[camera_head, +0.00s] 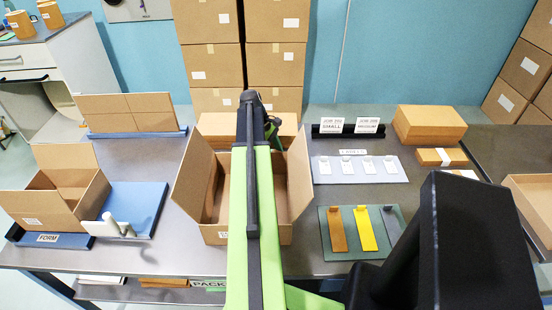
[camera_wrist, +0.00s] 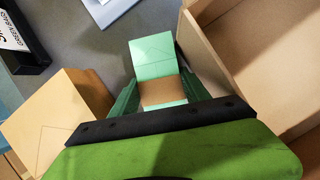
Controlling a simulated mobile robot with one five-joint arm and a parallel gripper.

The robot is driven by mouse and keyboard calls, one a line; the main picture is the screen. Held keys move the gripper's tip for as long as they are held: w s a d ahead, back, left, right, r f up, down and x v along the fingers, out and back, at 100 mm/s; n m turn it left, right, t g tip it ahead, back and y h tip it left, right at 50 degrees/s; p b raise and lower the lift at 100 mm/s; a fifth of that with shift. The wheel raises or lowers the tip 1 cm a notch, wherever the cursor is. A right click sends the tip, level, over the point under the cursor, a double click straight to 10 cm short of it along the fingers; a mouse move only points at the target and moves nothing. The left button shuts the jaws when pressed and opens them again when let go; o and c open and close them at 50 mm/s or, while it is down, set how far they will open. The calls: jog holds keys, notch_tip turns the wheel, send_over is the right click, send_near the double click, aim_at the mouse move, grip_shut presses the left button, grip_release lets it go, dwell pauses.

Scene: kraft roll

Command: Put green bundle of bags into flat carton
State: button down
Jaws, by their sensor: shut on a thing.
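The green bundle of bags (camera_wrist: 153,55) has a brown band around it. My gripper (camera_wrist: 158,92) is shut on it, with the green fingers on either side of the band. In the wrist view the bundle is beside a carton wall (camera_wrist: 215,55), and I cannot tell its height. In the head view an open, low brown carton (camera_head: 215,190) stands mid-bench with its flaps spread. My arm crosses in front and hides much of its inside. My gripper shows there only partly, near the carton's back right, and the bundle is hidden.
A closed brown box (camera_wrist: 60,120) is left of my gripper in the wrist view. In the head view, another open carton (camera_head: 65,190) stands at left by a blue tray (camera_head: 135,205). A green mat (camera_head: 345,250) with orange, yellow and grey pieces lies at right.

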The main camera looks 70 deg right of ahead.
jog(key=c, duration=0.8)
grip_release()
jog(key=shift+f, duration=0.1)
jog(key=shift+r+p, duration=0.3)
jog(key=shift+p, duration=0.05)
jog(key=p+v, duration=1.1)
jog(key=v, duration=0.1)
jog(key=shift+r, duration=0.1)
